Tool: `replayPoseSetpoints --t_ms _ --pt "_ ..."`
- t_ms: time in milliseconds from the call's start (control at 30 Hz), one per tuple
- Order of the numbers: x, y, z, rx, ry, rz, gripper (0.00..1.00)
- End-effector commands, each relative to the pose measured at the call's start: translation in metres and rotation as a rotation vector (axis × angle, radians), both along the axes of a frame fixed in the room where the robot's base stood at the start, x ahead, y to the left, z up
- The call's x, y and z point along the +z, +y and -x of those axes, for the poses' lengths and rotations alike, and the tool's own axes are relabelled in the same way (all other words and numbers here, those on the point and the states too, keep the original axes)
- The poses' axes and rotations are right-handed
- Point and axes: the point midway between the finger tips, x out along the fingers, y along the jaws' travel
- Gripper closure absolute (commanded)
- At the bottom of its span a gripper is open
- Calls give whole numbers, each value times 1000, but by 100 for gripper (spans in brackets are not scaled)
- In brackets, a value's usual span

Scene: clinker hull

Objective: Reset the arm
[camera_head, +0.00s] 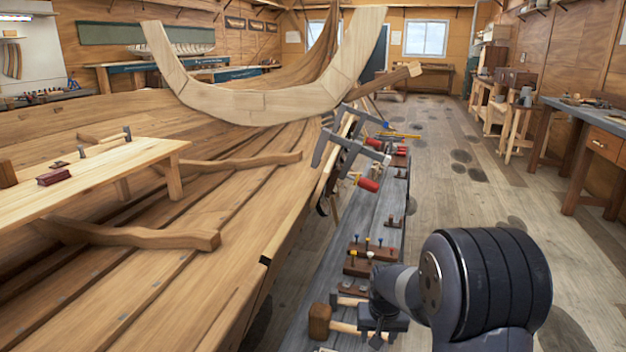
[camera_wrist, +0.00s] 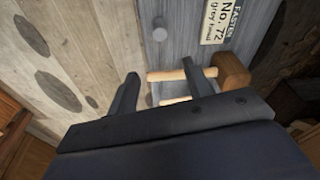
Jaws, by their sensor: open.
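My gripper (camera_head: 360,320) is low over the narrow grey plank bench, at the near end of my arm in the head view. In the wrist view my gripper (camera_wrist: 160,68) shows two dark fingers spread apart, with nothing held between them. A wooden mallet (camera_head: 320,322) lies by the fingers. Its head (camera_wrist: 232,72) shows right of the fingers in the wrist view, and its pale handle (camera_wrist: 165,75) passes across the gap between them. Whether the fingers touch the handle I cannot tell. A second pale wooden piece (camera_wrist: 178,100) is partly hidden by the gripper.
The clinker hull (camera_head: 190,250) fills the left, with a curved frame (camera_head: 260,106) across it. Clamps (camera_head: 345,150) stand at its edge. Fastener blocks (camera_head: 370,252) sit farther along the bench. A label (camera_wrist: 220,20) lies near the mallet. The floor (camera_head: 450,180) to the right is open.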

Motion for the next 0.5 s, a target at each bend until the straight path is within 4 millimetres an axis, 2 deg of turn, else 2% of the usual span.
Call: replayPoseSetpoints --t_ms 33,500 --pt "9 0 1 1 5 -1 52" --pt "40 0 12 20 43 -14 52"
